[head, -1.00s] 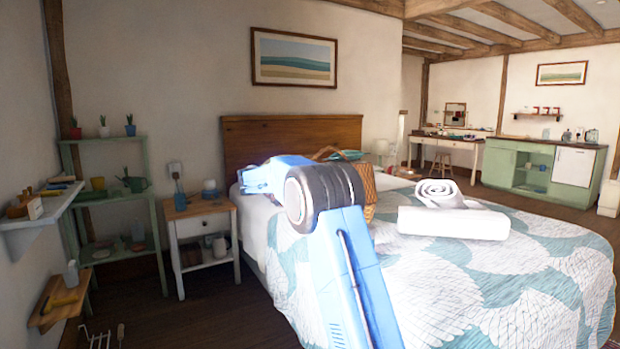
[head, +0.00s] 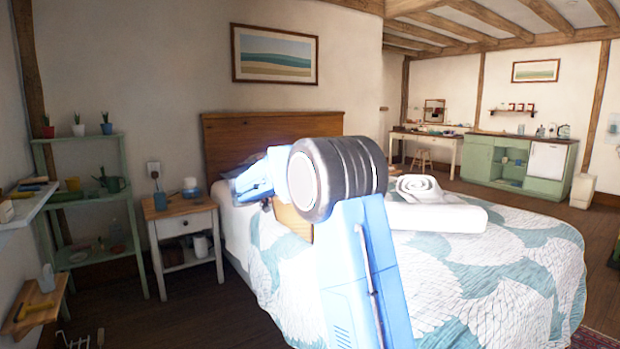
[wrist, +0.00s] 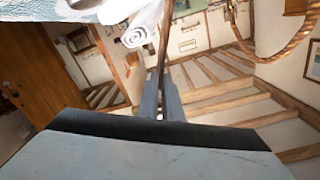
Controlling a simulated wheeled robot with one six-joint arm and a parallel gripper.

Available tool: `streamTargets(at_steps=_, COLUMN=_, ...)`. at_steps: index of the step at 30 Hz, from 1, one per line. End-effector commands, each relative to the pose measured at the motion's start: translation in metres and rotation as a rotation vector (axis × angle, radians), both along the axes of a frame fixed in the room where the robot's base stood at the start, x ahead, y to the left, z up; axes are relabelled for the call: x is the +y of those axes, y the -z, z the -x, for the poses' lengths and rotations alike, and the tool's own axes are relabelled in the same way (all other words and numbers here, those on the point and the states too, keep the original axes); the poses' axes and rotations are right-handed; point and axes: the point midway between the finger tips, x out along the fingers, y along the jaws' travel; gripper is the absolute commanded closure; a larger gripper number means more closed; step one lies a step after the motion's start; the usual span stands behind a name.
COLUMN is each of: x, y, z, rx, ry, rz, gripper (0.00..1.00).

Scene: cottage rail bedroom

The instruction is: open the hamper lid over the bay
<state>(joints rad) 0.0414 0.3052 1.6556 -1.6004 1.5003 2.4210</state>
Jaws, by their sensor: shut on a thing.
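The wicker hamper (head: 293,220) sits on the bed and is mostly hidden behind my arm in the head view; only a tan patch shows. In the wrist view my gripper (wrist: 161,98) is shut on a thin brown strip (wrist: 165,38), which looks like the hamper lid seen edge-on. A braided loop (wrist: 285,42), likely the hamper handle, curves at the upper right, apart from my fingers. My gripper's fingertips are hidden in the head view. How far the lid is open, and the bay, cannot be seen.
A rolled white towel (head: 425,189) and a folded one (head: 440,217) lie on the bed (head: 480,270) right of my arm. A nightstand (head: 185,222) and a green shelf (head: 95,210) stand left.

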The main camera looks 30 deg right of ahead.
Motion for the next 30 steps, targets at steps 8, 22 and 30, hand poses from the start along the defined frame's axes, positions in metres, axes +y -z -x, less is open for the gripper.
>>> streamTargets(at_steps=8, x=-0.0001, y=0.0035, z=0.0048, rx=-0.037, ry=0.000, rz=-0.002, gripper=1.00)
streamTargets(at_steps=22, x=-0.0002, y=0.0036, z=0.0049, rx=-0.038, ry=0.000, rz=-0.002, gripper=0.76)
streamTargets(at_steps=30, x=0.0008, y=0.0032, z=0.0050, rx=-0.039, ry=0.000, rz=-0.002, gripper=0.76)
